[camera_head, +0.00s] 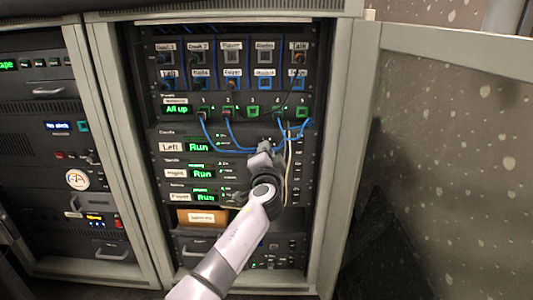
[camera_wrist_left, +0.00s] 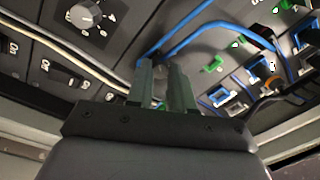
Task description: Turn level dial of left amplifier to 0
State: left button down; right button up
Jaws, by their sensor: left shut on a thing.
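The left amplifier (camera_head: 171,147) is the rack unit labelled "Left", with a green "Run" display. My left gripper (camera_head: 264,147) reaches up from below to the right part of this unit. In the left wrist view its two fingers (camera_wrist_left: 163,70) are close together against the panel, shut on the level dial. The dial is hidden by the fingers, so its pointer and setting cannot be read. Another grey dial (camera_wrist_left: 86,15) with a printed scale shows at the upper left of the wrist view, apart from the fingers. My right gripper is not in view.
Blue cables (camera_head: 237,149) hang from the patch row and loop close by the gripper. A pale cable (camera_head: 289,165) runs down just right of it. Amplifiers labelled "Right" (camera_head: 174,173) and "Player" (camera_head: 180,197) sit below. An open cabinet door (camera_head: 450,130) stands at the right.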

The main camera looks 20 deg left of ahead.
pick_arm(q)
jog(key=shift+f, duration=0.1)
dwell(0.3)
jog(key=c, duration=1)
grip_release()
jog(key=shift+s, duration=0.1)
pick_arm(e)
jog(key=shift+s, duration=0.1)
